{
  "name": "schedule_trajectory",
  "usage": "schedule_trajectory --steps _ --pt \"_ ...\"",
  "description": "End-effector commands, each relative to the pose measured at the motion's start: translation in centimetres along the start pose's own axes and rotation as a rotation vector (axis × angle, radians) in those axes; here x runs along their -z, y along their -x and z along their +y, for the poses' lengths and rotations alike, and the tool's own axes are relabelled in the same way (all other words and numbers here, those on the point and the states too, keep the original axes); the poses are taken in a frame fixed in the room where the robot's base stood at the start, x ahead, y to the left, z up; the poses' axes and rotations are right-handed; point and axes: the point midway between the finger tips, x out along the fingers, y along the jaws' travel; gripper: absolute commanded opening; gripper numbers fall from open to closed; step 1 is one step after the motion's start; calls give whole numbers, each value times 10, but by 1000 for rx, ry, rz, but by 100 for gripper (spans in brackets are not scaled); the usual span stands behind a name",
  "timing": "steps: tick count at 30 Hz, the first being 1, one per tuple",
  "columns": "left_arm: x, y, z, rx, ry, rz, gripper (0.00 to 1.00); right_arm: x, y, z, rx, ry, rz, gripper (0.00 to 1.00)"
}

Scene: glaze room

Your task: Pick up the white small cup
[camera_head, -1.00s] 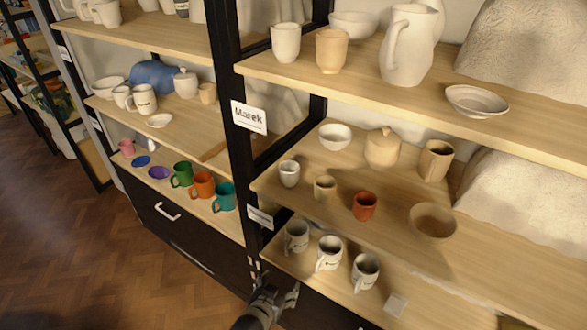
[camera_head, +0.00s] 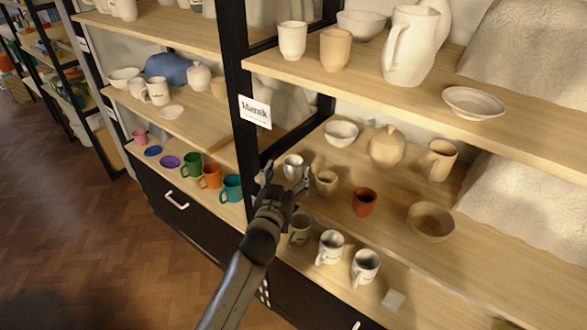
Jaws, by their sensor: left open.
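A small white cup (camera_head: 293,164) stands at the left front of the middle shelf (camera_head: 335,205) of the right-hand rack. My left gripper (camera_head: 286,172) is open in front of this cup, one finger showing to its left and one to its right. The lower part of the cup is partly hidden by the gripper. I cannot tell whether the fingers touch it. Another white cup (camera_head: 292,41) stands on the top shelf. My right gripper is not in view.
A tan cup (camera_head: 326,183) and a red cup (camera_head: 364,202) stand to the right on the same shelf, with a white bowl (camera_head: 341,133) behind. A black post (camera_head: 238,95) rises just left. Mugs (camera_head: 330,247) stand on the shelf below.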

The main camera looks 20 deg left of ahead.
Motion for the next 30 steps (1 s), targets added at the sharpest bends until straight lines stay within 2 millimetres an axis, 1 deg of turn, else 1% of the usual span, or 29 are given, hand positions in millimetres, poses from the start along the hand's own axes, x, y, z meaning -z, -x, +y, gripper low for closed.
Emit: schedule_trajectory --steps 5,12,16,20,26,30 --pt "0 -9 0 1 -1 -1 73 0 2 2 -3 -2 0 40" --pt "-1 -38 2 1 -1 -1 73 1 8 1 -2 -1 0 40" --pt "-1 -50 2 0 1 0 73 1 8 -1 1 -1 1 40" --pt "-2 -54 2 0 0 -1 73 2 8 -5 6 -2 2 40" --pt "-2 -54 2 0 0 -1 73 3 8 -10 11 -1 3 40" --pt "-2 -54 2 0 0 -1 57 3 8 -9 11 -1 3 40"
